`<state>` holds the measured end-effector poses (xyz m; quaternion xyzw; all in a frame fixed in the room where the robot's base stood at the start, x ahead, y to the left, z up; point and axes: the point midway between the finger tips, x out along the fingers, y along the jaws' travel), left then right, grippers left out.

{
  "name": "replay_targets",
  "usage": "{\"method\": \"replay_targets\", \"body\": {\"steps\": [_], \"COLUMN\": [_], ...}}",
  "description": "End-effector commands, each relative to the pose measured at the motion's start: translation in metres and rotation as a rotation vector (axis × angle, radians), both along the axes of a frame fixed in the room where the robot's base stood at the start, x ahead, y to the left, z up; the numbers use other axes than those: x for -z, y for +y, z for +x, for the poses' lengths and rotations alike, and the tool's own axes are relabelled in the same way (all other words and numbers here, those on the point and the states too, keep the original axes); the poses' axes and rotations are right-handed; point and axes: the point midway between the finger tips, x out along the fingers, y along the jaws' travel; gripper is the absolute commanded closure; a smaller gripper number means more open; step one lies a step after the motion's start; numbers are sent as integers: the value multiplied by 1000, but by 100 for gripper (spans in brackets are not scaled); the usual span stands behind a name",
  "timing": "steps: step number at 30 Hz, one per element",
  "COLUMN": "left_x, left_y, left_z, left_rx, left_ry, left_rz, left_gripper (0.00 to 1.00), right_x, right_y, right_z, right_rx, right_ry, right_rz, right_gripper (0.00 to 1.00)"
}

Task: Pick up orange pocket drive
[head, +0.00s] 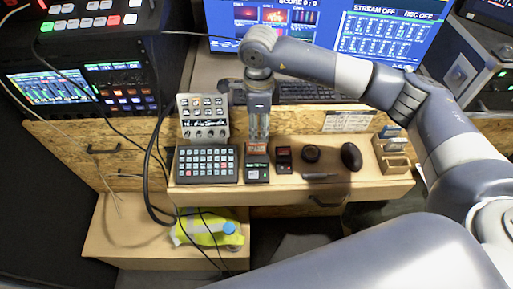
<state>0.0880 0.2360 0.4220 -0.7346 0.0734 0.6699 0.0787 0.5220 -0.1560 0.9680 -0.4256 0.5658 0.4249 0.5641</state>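My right arm comes in from the right and its gripper (258,136) points straight down over the shelf. A small orange object (257,148), which looks like the orange pocket drive, shows right at the fingertips and is partly hidden by them. I cannot tell whether the fingers touch it or are closed on it. My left gripper is not in view.
Just in front sits a dark device with a green mark (257,172). A button keypad (207,163) is left.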

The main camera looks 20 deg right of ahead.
Motion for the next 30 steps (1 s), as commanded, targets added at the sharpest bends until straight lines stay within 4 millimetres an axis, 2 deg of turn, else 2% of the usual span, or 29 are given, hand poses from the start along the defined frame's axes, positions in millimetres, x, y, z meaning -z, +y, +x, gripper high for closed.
{"method": "replay_targets", "body": {"steps": [5, 9, 13, 22, 23, 27, 30], "left_x": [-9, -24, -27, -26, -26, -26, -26], "left_y": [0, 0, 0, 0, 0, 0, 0], "left_z": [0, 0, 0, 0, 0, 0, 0], "left_rx": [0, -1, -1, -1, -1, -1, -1], "left_ry": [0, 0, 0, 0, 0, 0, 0], "left_rz": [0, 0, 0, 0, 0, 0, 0], "left_gripper": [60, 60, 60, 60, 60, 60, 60], "right_x": [12, 32, 50, 58, 58, 57, 57], "right_y": [2, 6, 6, 6, 6, 6, 6], "right_z": [-2, -4, -3, -2, -3, -3, -3], "right_rx": [0, 0, 0, 0, 0, 0, 0], "right_ry": [4, 4, 2, -1, -1, -1, -1], "right_rz": [0, 1, 2, 3, 3, 3, 3], "right_gripper": [63, 63, 63, 63, 68, 100, 100]}}
